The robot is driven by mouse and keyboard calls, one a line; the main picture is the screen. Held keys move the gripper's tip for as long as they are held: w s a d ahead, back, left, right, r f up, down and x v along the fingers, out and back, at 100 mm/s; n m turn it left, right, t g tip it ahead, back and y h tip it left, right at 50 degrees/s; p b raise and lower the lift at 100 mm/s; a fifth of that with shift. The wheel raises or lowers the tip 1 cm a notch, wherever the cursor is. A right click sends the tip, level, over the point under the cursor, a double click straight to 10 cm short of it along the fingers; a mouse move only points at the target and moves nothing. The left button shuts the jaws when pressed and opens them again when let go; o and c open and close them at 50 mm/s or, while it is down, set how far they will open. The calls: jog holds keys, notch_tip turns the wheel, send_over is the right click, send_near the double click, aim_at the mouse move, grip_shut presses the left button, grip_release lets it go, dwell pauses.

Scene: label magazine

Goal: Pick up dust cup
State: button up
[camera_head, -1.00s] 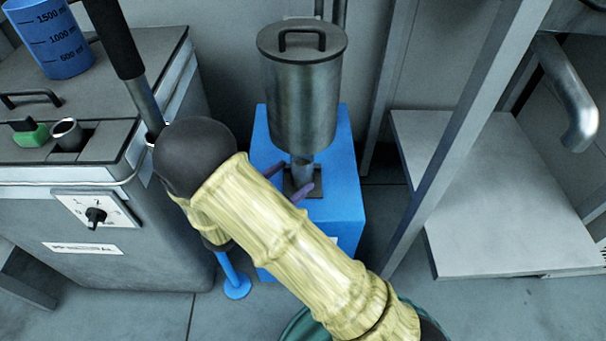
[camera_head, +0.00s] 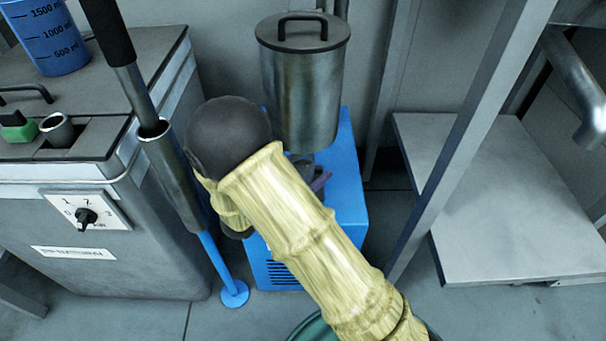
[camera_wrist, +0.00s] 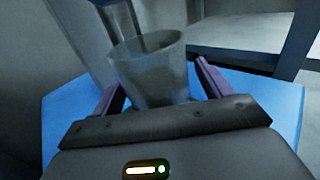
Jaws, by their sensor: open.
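The dust cup (camera_wrist: 150,68) is a translucent grey cup, upright in the wrist view, between the two purple fingers of my gripper (camera_wrist: 158,84). The fingers stand apart on either side of it, and the cup's lower part is hidden behind the gripper body. In the head view my sleeved arm hides most of the cup and gripper; one purple finger of my gripper (camera_head: 318,180) shows below the steel canister. I cannot tell whether either finger touches the cup.
A grey machine (camera_head: 130,235) with a blue measuring jug (camera_head: 48,40) stands left. A metal post (camera_head: 455,150) and low shelf (camera_head: 520,210) are right.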

dwell(0.4)
jog(key=c, duration=1.1)
jog(key=shift+r, duration=0.15)
jog(key=shift+r+p, duration=0.45)
jog(key=shift+p, duration=0.1)
jog(key=s+p, duration=0.7)
jog(key=s, duration=1.1)
jog(key=shift+a+r, duration=0.2)
jog(key=shift+a, duration=0.15)
